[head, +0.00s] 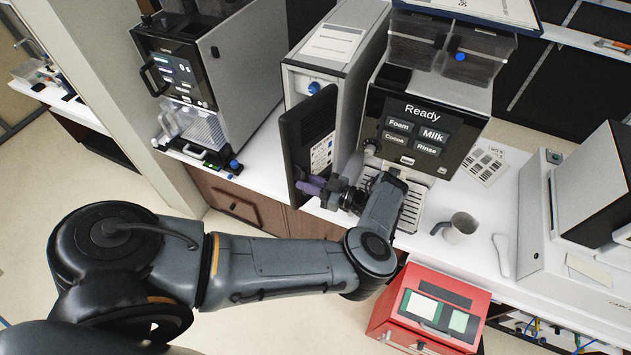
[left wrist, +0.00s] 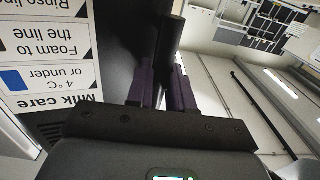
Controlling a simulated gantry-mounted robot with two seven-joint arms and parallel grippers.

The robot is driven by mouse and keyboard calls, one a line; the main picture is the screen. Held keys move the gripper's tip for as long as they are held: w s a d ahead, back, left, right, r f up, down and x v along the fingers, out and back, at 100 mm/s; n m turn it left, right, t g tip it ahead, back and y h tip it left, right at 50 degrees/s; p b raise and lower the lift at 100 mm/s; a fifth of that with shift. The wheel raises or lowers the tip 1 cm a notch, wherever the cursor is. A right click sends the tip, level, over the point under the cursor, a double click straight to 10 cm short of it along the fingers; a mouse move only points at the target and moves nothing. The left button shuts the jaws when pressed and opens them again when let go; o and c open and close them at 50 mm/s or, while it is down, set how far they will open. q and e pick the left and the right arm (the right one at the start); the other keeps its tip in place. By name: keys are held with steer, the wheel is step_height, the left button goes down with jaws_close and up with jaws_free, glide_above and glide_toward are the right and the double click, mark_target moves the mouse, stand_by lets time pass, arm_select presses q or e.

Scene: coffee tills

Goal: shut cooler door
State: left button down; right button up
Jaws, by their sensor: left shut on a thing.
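The cooler is a tall grey-white box (head: 345,65) with a paper sheet on top, left of the coffee machine. Its black door (head: 307,135) stands open, jutting out from the cooler's front, with a white label on its right face. My left gripper (head: 312,186) has purple fingers and is at the lower part of the door. In the left wrist view the purple fingers (left wrist: 164,88) are closed around a dark upright bar, the door handle (left wrist: 171,35). The dark door (left wrist: 118,45) and a "Milk care" label show beside it. My right gripper is not in view.
The coffee machine (head: 424,125) reading "Ready" stands right of the door, close to my left wrist. A grey cup (head: 460,228) and a white spoon-like thing (head: 502,255) are on the counter. Another machine (head: 205,60) stands at left.

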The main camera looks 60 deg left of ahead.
mark_target(297, 174)
arm_select(q)
steer(key=shift+s+a, duration=0.1)
steer(key=shift+a, duration=0.15)
steer(key=a, duration=0.1)
steer(key=s+a, duration=0.1)
steer(key=a+p, duration=0.1)
steer(key=shift+s+a, duration=0.3)
steer(key=shift+a, duration=0.25)
stand_by(0.4)
steer(key=shift+s+a+r, duration=0.1)
steer(key=shift+s+a, duration=0.05)
steer(key=shift+a, duration=0.95)
steer(key=shift+s+a, duration=0.15)
steer(key=shift+a, duration=0.9)
steer(key=shift+a+b, duration=0.1)
steer(key=shift+b, duration=0.2)
